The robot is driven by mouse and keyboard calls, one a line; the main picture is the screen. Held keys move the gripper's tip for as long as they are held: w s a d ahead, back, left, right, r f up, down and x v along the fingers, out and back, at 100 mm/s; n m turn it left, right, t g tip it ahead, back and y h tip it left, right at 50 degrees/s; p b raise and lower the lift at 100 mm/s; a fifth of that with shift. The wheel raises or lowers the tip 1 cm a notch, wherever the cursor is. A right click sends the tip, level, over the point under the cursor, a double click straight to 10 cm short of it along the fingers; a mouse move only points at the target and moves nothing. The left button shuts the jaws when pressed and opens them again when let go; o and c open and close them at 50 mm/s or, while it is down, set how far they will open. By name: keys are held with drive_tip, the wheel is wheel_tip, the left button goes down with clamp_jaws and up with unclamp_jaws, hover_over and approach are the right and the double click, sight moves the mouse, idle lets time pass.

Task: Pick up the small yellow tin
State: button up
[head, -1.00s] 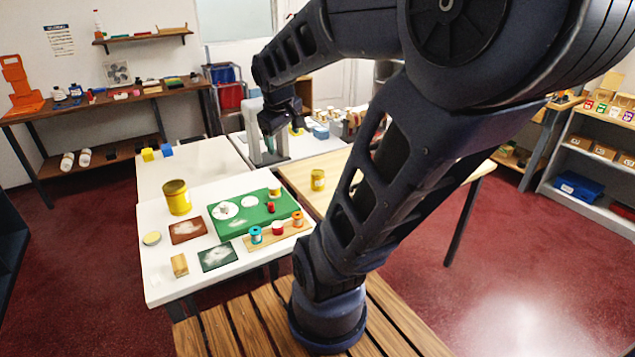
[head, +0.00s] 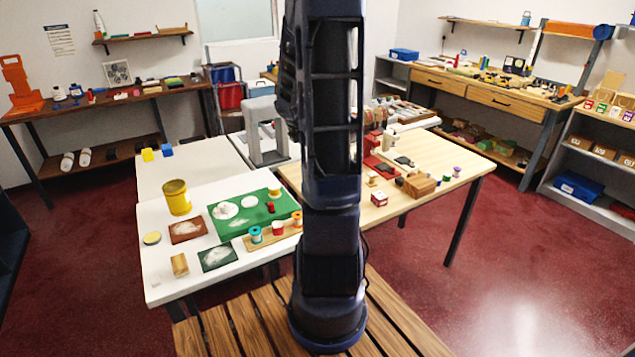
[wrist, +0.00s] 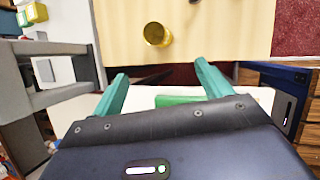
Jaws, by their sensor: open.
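A small yellow tin (wrist: 157,34) stands on the light wood table (wrist: 215,25) in the wrist view, seen from above. In the head view my arm now hides it. My gripper (wrist: 162,74) is open and empty, its two teal fingers spread apart. The tin shows beyond the fingertips, between their lines and apart from them. In the head view my gripper is hidden behind my arm. A much larger yellow tin (head: 177,197) stands on the white table (head: 160,270).
A grey arch-shaped stand (head: 265,130) is beside the wood table; it also shows in the wrist view (wrist: 60,70). A green mat (head: 235,222) and a rack of spools (head: 262,241) lie on the white table. A wooden box (head: 420,186) and other small items crowd the wood table's right part.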

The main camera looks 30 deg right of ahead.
drive_tip(key=shift+w+d+f+n+y, duration=0.25)
drive_tip(key=shift+w+d+f+n, duration=1.15)
drive_tip(key=shift+f, duration=2.3)
drive_tip(key=shift+w+d+f+n+y, duration=0.2)
drive_tip(key=shift+w+d+f+n, duration=1.2)
drive_tip(key=shift+f, duration=2.35)
drive_tip(key=shift+w+d+f+n+y, duration=0.25)
drive_tip(key=shift+w+d+f+n, duration=1.15)
drive_tip(key=shift+f, duration=2.3)
drive_tip(key=shift+s+d+m, duration=0.4)
drive_tip(key=shift+s, duration=0.05)
drive_tip(key=c, duration=1.2)
